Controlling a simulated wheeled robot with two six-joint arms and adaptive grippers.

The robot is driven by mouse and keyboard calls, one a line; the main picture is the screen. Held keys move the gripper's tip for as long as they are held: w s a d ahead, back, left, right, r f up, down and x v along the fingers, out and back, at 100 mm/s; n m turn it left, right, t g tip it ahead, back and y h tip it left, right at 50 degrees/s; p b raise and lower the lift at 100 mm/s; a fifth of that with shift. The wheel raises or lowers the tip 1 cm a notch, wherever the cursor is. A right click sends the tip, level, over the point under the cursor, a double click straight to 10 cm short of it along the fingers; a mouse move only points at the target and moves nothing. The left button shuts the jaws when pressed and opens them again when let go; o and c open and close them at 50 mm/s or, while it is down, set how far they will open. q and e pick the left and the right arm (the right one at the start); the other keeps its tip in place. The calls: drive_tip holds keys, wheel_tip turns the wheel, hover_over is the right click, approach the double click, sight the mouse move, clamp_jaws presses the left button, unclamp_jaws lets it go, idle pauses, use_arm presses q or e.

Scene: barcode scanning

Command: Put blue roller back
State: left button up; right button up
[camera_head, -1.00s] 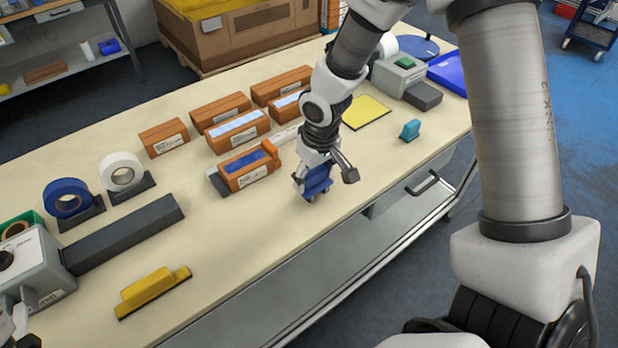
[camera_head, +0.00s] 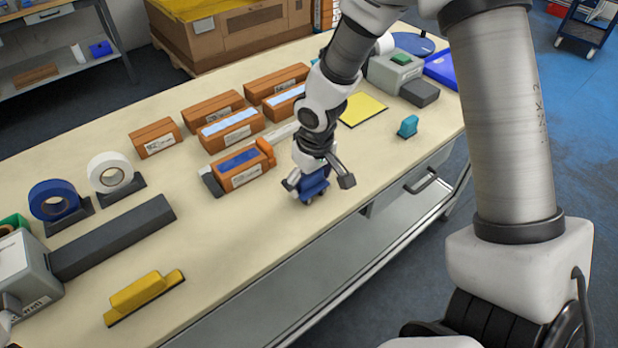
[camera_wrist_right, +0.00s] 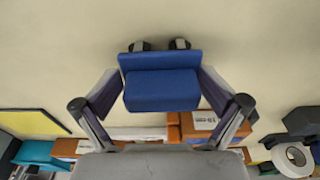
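The blue roller (camera_head: 313,187), a blue block with small dark wheels, is at the front part of the table, below my right gripper (camera_head: 318,182). In the right wrist view the roller (camera_wrist_right: 162,85) lies between the two spread fingers of my right gripper (camera_wrist_right: 160,100), with its two dark wheels at the top. The fingers are splayed out to either side; small gaps or light contact at its ends are hard to tell apart. It appears to rest on the tabletop. Only a sliver of my left arm shows at the lower left edge; its gripper is not visible.
An orange box with a blue top (camera_head: 243,167) stands left of the roller, with several orange boxes behind. A yellow sheet (camera_head: 362,109) and a teal block (camera_head: 408,126) lie to the right. A yellow-handled tool (camera_head: 145,297) and dark bar (camera_head: 115,235) are left. Bare table surrounds the roller.

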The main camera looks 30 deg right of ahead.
sight(315, 188)
drive_tip(key=shift+w, duration=0.1)
drive_tip(key=shift+s+a+r, duration=0.1)
drive_tip(key=shift+s+r, duration=0.1)
drive_tip(key=shift+r, duration=0.1)
drive_tip(key=shift+w+r+p, duration=0.1)
drive_tip(key=shift+r+p, duration=0.1)
drive_tip(key=shift+p, duration=0.1)
drive_tip(key=shift+r+p, duration=0.6)
drive_tip(key=shift+p, duration=0.05)
wheel_tip(315, 188, up, 11)
drive_tip(key=s, duration=0.1)
drive_tip(key=shift+s+r+p, duration=0.2)
drive_tip(key=shift+s+p, duration=0.05)
drive_tip(key=shift+p, duration=0.1)
